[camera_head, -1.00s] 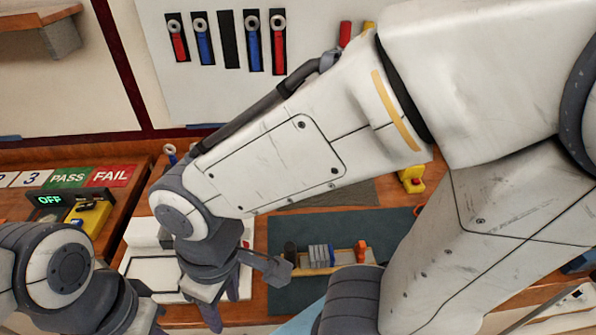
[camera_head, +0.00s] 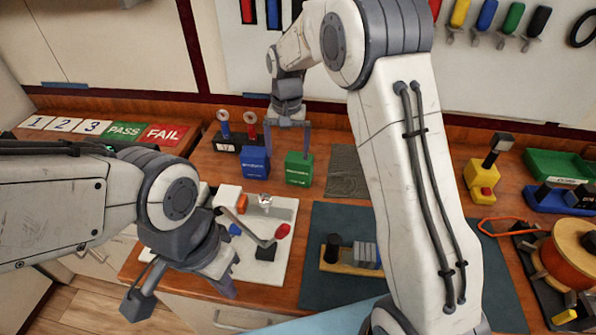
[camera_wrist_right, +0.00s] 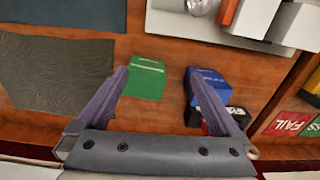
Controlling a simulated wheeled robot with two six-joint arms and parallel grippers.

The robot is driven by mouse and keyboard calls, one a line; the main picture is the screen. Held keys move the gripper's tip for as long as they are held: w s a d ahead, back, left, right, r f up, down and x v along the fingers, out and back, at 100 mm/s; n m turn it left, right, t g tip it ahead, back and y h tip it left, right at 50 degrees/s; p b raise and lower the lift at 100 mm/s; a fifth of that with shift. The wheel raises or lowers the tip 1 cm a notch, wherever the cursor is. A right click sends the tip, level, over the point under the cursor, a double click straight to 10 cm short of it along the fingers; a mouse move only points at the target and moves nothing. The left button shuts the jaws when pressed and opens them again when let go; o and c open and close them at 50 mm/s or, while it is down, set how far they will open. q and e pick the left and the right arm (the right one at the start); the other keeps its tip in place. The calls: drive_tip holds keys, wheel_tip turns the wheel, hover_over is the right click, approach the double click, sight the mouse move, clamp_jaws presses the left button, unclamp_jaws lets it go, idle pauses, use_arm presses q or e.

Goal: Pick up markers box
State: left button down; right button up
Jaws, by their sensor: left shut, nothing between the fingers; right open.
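A blue box (camera_head: 255,162) and a green box (camera_head: 299,168) stand close together at the back of the wooden bench. Their labels are too small to read, so I cannot tell which is the markers box. My right gripper (camera_head: 287,142) is open and empty above them, pointing down. In the right wrist view, the green box (camera_wrist_right: 147,80) shows between its fingers, near the left one. The blue box (camera_wrist_right: 208,84) is partly hidden behind the right finger. My left gripper (camera_head: 228,289) is shut and empty at the bench's front edge.
A black stand with a blue and a red tool (camera_head: 238,138) is behind the blue box. A grey mat (camera_head: 346,172) lies right of the green box. A white tray (camera_head: 285,212) with small parts lies in front. PASS and FAIL signs (camera_head: 165,134) are at the left.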

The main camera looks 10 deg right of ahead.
sight(300, 159)
drive_tip(key=shift+m, duration=0.8)
drive_tip(key=w+d+f, duration=0.3)
drive_tip(key=d, duration=0.1)
drive_tip(key=shift+w+f, duration=0.25)
drive_tip(key=shift+f, duration=0.1)
wheel_tip(300, 159, down, 4)
drive_tip(key=shift+r, duration=0.2)
drive_tip(key=shift+f+p, duration=0.35)
drive_tip(key=shift+f, duration=0.3)
drive_tip(key=f+p, duration=0.2)
drive_tip(key=f, duration=0.2)
drive_tip(key=shift+w+f, duration=0.2)
drive_tip(key=shift+f, duration=0.4)
drive_tip(key=shift+w, duration=0.1)
drive_tip(key=c, duration=1.4)
drive_tip(key=shift+r, duration=0.1)
